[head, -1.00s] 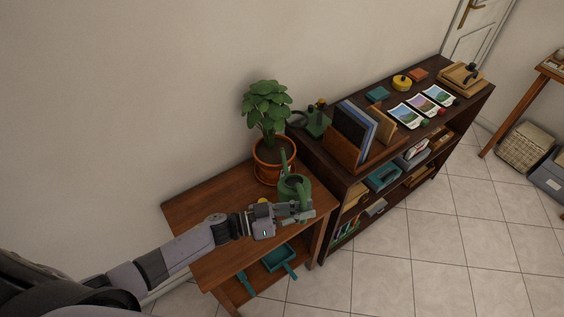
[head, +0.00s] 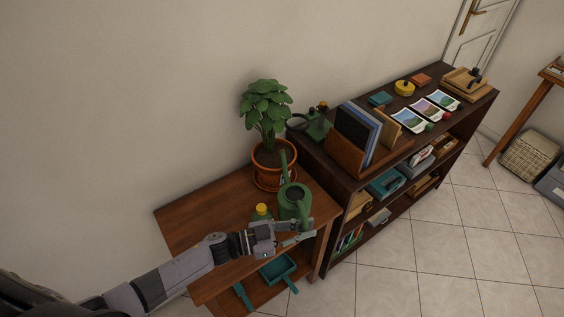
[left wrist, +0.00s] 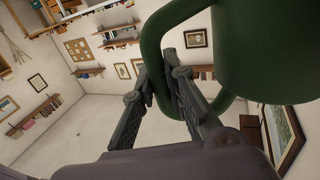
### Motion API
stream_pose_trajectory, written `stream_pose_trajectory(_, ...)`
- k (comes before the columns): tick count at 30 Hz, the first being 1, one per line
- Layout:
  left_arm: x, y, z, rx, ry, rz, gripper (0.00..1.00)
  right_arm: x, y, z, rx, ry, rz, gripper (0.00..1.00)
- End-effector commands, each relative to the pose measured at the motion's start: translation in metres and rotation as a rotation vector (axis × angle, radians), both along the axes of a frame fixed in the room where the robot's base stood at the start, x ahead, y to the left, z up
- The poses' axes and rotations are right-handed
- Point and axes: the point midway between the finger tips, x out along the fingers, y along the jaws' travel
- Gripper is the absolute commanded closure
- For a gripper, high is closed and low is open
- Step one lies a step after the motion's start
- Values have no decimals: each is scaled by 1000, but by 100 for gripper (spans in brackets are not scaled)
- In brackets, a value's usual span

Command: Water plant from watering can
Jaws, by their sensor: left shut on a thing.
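The green watering can (head: 294,203) is at the right end of the small wooden table, its spout pointing up toward the plant. My left gripper (head: 300,233) is shut on the can's handle; in the left wrist view the fingers (left wrist: 160,90) close around the green handle (left wrist: 151,45), with the can body (left wrist: 270,50) beside it. I cannot tell whether the can touches the table. The leafy plant (head: 266,108) stands in a terracotta pot (head: 264,165) at the back of the table, just behind the can. My right gripper is not in view.
A bottle with a yellow cap (head: 262,209) stands left of the can on the table (head: 205,215). A teal dustpan (head: 279,268) lies on the lower shelf. A dark bookcase (head: 341,188) with books and pictures adjoins on the right. The table's left part is clear.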

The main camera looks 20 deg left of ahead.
Motion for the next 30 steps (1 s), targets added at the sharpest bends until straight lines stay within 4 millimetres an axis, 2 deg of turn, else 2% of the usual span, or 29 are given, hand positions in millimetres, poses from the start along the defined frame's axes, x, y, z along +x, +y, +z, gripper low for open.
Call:
stream_pose_trajectory(3,-7,-5,12,-2,-1,-1,100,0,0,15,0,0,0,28)
stream_pose_trajectory(16,-36,-22,39,-4,1,-2,100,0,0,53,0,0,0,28)
stream_pose_trajectory(30,-42,-25,40,-2,-1,-1,100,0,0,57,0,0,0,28)
